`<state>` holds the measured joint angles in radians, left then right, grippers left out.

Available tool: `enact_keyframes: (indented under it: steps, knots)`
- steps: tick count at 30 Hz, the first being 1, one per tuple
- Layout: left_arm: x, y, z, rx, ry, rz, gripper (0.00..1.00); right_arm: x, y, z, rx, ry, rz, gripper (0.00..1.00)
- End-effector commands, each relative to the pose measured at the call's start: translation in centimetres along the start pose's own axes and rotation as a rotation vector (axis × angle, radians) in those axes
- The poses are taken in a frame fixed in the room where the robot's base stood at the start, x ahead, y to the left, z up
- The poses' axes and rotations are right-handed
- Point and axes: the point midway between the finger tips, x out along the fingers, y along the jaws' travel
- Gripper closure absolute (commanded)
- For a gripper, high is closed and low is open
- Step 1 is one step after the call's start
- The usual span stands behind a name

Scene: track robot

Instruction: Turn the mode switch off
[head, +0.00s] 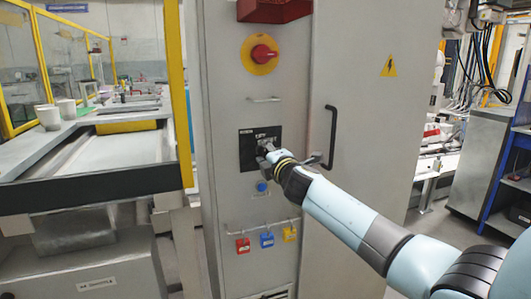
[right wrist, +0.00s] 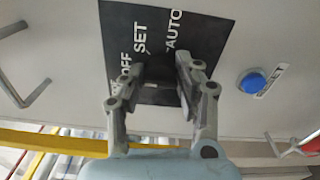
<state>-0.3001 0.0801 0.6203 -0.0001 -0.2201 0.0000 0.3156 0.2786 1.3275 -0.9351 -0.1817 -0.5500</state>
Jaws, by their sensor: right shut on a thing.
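The mode switch's black plate (head: 247,160) is on the grey cabinet front, below the red and yellow rotary switch. In the right wrist view the plate (right wrist: 150,18) shows the white words OFF, SET and AUTO. My right gripper (head: 267,149) is at the plate. In the right wrist view my right gripper (right wrist: 160,75) has a finger on each side of the dark switch knob (right wrist: 158,94) and is shut on it. The fingers partly hide the knob, and I cannot tell which word it points to. My left gripper is not in view.
A blue button (head: 262,187) is just below the plate. Red, blue and yellow padlocks (head: 266,240) hang lower down. A door handle (head: 331,137) stands out to the right of the gripper, and a small bar handle (head: 263,99) is above. A yellow-framed bench (head: 100,172) stands left.

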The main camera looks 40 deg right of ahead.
Motion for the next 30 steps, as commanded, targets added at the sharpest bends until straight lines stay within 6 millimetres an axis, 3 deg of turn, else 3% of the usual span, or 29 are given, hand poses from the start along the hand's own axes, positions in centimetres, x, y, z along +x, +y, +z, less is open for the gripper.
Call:
enact_keyframes:
  steps: [9, 10, 15, 24, 30]
  knots:
    - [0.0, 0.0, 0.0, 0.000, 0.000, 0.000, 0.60, -0.1, -0.3, -0.1, 0.000, 0.002, -0.005, 1.00]
    - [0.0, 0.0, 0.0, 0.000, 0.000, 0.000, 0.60, -0.1, -0.3, -0.1, 0.001, 0.002, -0.005, 0.66]
    - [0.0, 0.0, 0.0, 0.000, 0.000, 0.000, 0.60, -0.1, -0.3, -0.1, 0.001, 0.001, -0.004, 0.45]
    - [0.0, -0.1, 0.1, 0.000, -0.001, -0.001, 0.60, -0.3, -0.1, 0.0, 0.001, 0.000, -0.002, 0.45]
    - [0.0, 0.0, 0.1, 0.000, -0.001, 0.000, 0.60, -3.2, -0.3, -0.1, 0.000, 0.002, -0.003, 0.45]
